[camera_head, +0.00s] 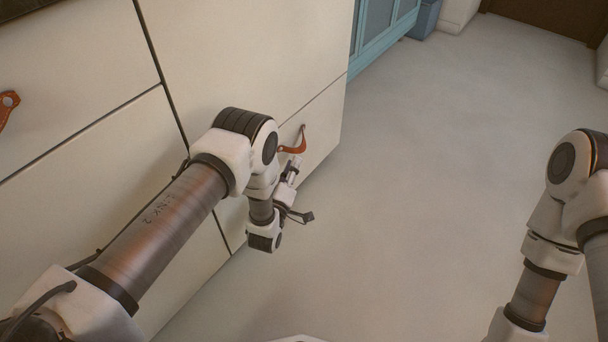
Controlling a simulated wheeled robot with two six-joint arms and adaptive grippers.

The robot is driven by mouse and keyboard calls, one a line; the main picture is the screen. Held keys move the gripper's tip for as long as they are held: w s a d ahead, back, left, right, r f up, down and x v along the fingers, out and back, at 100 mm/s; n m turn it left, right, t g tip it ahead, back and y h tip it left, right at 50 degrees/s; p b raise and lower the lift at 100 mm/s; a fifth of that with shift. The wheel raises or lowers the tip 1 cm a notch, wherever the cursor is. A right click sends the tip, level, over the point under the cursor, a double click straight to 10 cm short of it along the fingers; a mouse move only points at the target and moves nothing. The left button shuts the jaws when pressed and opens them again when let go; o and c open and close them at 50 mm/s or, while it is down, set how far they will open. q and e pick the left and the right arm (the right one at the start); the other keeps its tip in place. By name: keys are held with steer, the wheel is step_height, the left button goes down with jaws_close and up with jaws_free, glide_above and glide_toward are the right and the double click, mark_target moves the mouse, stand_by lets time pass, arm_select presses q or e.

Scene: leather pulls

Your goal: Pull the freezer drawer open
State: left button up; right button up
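A cream drawer front (325,125), low on the right of the cabinet, looks closed. It carries an orange-brown leather pull (296,144) that hangs as a loop near its top edge. My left arm reaches in front of the cabinet. My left gripper (291,168) is small and partly hidden by my wrist, just below the pull in the picture. I cannot tell whether it touches the pull or whether its fingers are open. My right arm shows at the right edge, and its gripper is out of view.
Another leather pull (7,106) hangs on a cream front at the far left. A teal cabinet (384,30) stands beyond the cream one. The grey floor (430,180) between my arms is clear. A brown door (550,15) is at the back right.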

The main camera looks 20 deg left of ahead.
mark_target(302, 143)
arm_select(q)
steer(key=shift+n+t, duration=0.4)
steer(key=shift+t, duration=0.1)
steer(key=b+x, duration=0.1)
steer(key=x, duration=0.1)
steer(key=b+x, duration=0.1)
steer(key=x, duration=0.2)
steer(key=f+b+x, duration=0.1)
steer(key=b+x, duration=0.1)
steer(key=shift+w+d+f, duration=0.1)
steer(key=shift+w+d, duration=0.1)
steer(key=shift+w, duration=0.4)
steer(key=shift+w+r, duration=0.1)
steer(key=shift+r, duration=0.15)
jaws_close()
arm_select(e)
step_height(302, 143, down, 6)
